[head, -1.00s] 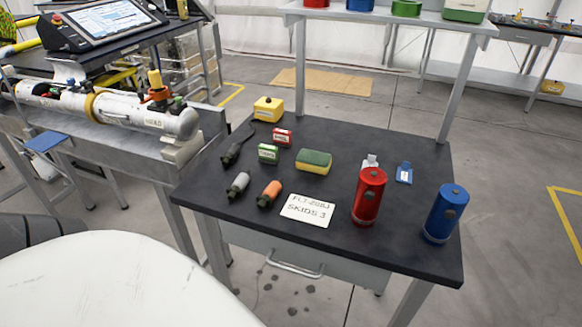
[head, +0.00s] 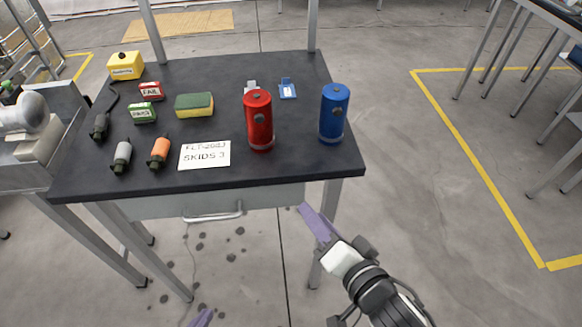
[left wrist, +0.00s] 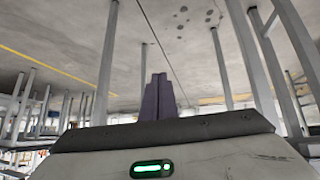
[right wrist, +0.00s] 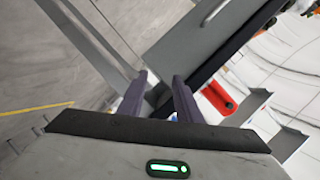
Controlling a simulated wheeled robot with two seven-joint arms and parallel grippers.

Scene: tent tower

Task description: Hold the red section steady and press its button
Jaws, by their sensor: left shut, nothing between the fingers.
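My right gripper (head: 318,222) is below and in front of the table edge, clear of the red section. The right wrist view shows its two purple fingers (right wrist: 160,92) apart and empty. Only a fingertip of my left gripper (head: 203,317) shows at the bottom edge of the head view. In the left wrist view its fingers (left wrist: 158,97) are together with nothing between them, low among table legs.
A blue cylinder (head: 334,113) stands right of the red one. A white label card (head: 205,155), a sponge (head: 194,105), an orange-topped cylinder (head: 159,152) and a yellow box (head: 125,66) lie on the table (head: 290,168). A drawer handle (head: 212,217) juts out in front.

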